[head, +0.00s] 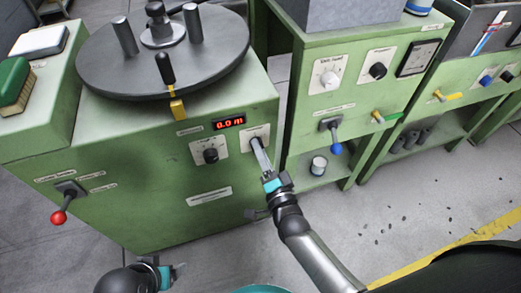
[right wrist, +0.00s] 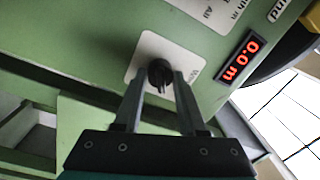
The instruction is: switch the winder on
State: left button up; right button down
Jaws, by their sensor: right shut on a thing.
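The winder is a green cabinet (head: 130,200) with a dark round turntable (head: 110,75) on top. Its red display (head: 229,122) reads 0.0 m, and it also shows in the right wrist view (right wrist: 240,61). A black knob (right wrist: 160,73) sits on a white plate (right wrist: 145,52) beside the display. My right gripper (right wrist: 157,84) is shut on this knob, one finger on each side. In the head view the right gripper (head: 259,148) reaches the plate and hides most of the knob. My left gripper (head: 176,270) is low at the bottom edge, away from the cabinet; its fingers are unclear.
A second black knob (head: 210,155) is left of the gripped one. A red-ball lever (head: 59,216) sticks out at the cabinet's lower left. A green machine (head: 340,90) with a blue-ball lever (head: 336,148) stands to the right.

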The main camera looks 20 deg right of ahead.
jog(key=shift+m, duration=0.3)
pick_arm(q)
jog(key=shift+f, duration=0.1)
pick_arm(e)
jog(key=shift+c, duration=2.4)
grip_release()
pick_arm(q)
jog(key=s+f+g+p, duration=0.1)
jog(key=s+f+p, duration=0.2)
jog(key=f, duration=0.4)
jog(key=shift+a+p, duration=0.25)
jog(key=shift+p, duration=0.15)
pick_arm(e)
jog(key=s, duration=1.5)
jog(key=shift+s+d+f, duration=0.15)
jog(key=shift+d+f, duration=0.2)
jog(key=shift+d, duration=0.1)
pick_arm(q)
jog(key=shift+s, duration=0.1)
